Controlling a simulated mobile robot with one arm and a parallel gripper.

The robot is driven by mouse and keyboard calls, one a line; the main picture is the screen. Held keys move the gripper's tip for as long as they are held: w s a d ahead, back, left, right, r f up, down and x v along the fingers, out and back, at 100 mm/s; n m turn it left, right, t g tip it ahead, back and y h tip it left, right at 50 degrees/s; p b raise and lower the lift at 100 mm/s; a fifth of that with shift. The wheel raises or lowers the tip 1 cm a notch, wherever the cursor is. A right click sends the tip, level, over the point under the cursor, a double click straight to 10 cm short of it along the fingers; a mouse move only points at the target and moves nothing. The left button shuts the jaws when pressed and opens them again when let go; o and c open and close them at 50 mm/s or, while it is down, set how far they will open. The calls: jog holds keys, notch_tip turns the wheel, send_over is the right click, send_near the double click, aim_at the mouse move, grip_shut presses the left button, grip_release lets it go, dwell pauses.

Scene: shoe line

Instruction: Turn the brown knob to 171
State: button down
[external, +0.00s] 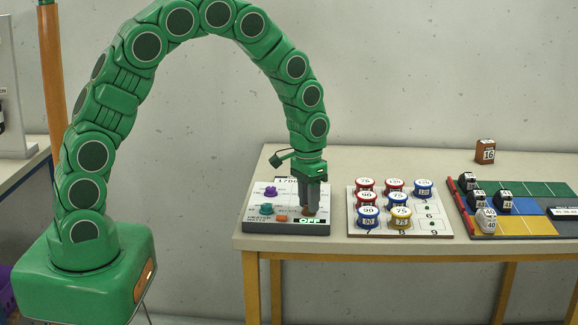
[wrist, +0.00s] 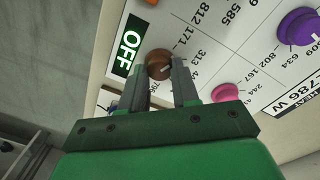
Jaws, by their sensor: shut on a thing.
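The heater panel (external: 262,225) is a white board with dark edges at the left end of the table. The brown knob (wrist: 159,64) sits beside a lit OFF display (wrist: 128,53). In the external view only a bit of the knob (external: 309,210) shows under the gripper. My gripper (wrist: 161,70) points down and is shut on the brown knob, one finger on each side. A light pointer mark on the knob faces roughly the 171 and 315 side of the scale; I cannot tell the exact value. Part of the scale is hidden by the fingers.
A pink knob (wrist: 224,93) is close beside the right finger. A board of round tins (external: 437,229) and a shoe board (external: 548,191) stand to the right.

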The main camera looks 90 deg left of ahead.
jog(key=shift+s+n, duration=0.1)
jog(key=shift+n, duration=1)
jog(key=c, duration=0.8)
grip_release()
jog(key=shift+r, duration=0.1)
notch_tip(320, 180, up, 7)
jog(key=shift+a+f, duration=0.1)
jog(key=shift+s+r, duration=0.1)
jog(key=shift+r, duration=0.25)
